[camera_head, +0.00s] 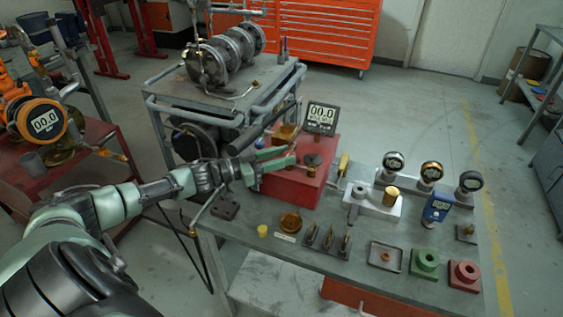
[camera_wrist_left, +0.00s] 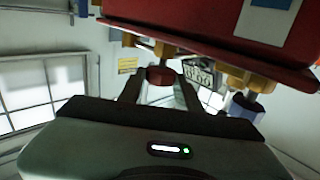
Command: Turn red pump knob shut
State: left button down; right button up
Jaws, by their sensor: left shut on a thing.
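The red pump box (camera_head: 297,188) stands on the near left of the grey workbench, with brass fittings and a dark knob-like part on top. My left gripper (camera_head: 292,155) reaches in from the left, across the top of the box. In the left wrist view, my left gripper (camera_wrist_left: 160,88) has its two dark fingers on either side of a dark red knob (camera_wrist_left: 160,75) and is shut on it. A gauge (camera_head: 322,116) above the box reads 00.0. My right gripper is not in view.
A small tray (camera_head: 386,257), a green block (camera_head: 425,263) and a red block (camera_head: 464,274) sit along the front. A cart (camera_head: 225,95) stands behind.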

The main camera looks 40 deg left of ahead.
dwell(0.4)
pick_arm(q)
jog(key=c, duration=1.1)
grip_release()
jog(key=shift+w+d, duration=0.1)
jog(key=shift+o, duration=0.5)
jog(key=shift+w+d+f, duration=0.1)
jog(key=shift+w, duration=0.15)
jog(key=shift+s, duration=0.1)
jog(key=v, duration=0.7)
jog(key=shift+s+a, duration=0.25)
jog(key=shift+s, duration=0.05)
jog(key=shift+f, duration=0.1)
